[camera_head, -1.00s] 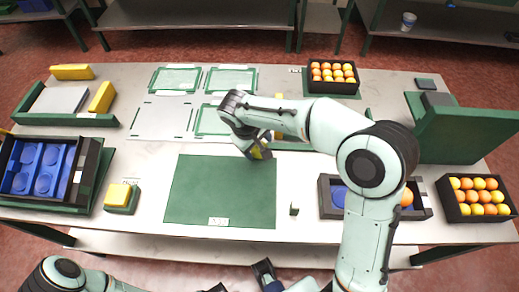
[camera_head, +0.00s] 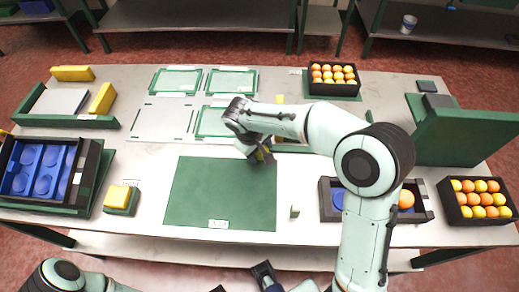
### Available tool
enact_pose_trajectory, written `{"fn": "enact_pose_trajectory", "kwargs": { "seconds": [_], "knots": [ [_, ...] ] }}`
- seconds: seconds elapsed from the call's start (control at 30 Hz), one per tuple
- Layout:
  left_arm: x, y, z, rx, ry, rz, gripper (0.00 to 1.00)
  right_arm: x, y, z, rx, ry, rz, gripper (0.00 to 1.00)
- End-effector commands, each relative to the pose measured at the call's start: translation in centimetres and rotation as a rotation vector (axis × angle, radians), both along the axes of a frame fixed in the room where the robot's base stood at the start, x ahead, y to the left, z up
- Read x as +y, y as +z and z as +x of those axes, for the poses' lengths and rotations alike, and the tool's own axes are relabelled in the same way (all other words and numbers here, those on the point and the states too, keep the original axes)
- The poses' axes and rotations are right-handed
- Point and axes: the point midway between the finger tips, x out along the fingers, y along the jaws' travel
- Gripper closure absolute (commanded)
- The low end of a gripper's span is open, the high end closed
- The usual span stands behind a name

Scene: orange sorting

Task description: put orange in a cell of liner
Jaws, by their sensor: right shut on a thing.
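My right gripper (camera_head: 262,154) is low over the back edge of the green mat (camera_head: 200,195), shut on a small yellowish thing mostly hidden by the fingers. An orange (camera_head: 406,199) sits in the dark crate (camera_head: 424,215) at the right, whose blue liner (camera_head: 337,201) shows beside my right arm; the arm hides the crate's middle. Another blue liner (camera_head: 43,186) with several cells lies in a dark crate (camera_head: 88,172) at the far left; the cells I see look empty. My left arm shows at the bottom edge; its gripper is not clear.
Full crates of oranges stand at the back (camera_head: 334,92) and far right (camera_head: 441,190). A yellow block on a green base (camera_head: 121,199) is left of the mat. Green frames (camera_head: 176,80) lie behind it. A green upright panel (camera_head: 465,137) stands at the right.

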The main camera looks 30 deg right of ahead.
Motion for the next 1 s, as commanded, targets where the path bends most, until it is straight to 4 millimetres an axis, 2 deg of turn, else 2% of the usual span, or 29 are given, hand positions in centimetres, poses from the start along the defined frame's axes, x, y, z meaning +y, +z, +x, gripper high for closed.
{"fn": "enact_pose_trajectory", "kwargs": {
  "seconds": [0.27, 0.6, 0.8, 1.0],
  "knots": [
    [0.0, 0.5, -0.1, 0.005, -0.001, -0.001, 0.57, 0.0, 3.8, 0.1, -0.006, 0.0, 0.001, 0.81],
    [0.0, 2.0, 0.3, 0.002, -0.002, -0.001, 0.57, 0.1, 12.3, 0.1, -0.008, 0.001, 0.002, 0.81],
    [0.0, 2.9, 0.6, -0.002, -0.001, -0.001, 0.57, 0.1, 16.7, 0.1, -0.006, 0.001, 0.001, 0.81],
    [0.0, 3.5, 0.7, -0.004, -0.002, -0.001, 0.57, 0.0, 19.1, 0.1, -0.003, 0.001, 0.001, 0.81]
  ]
}}
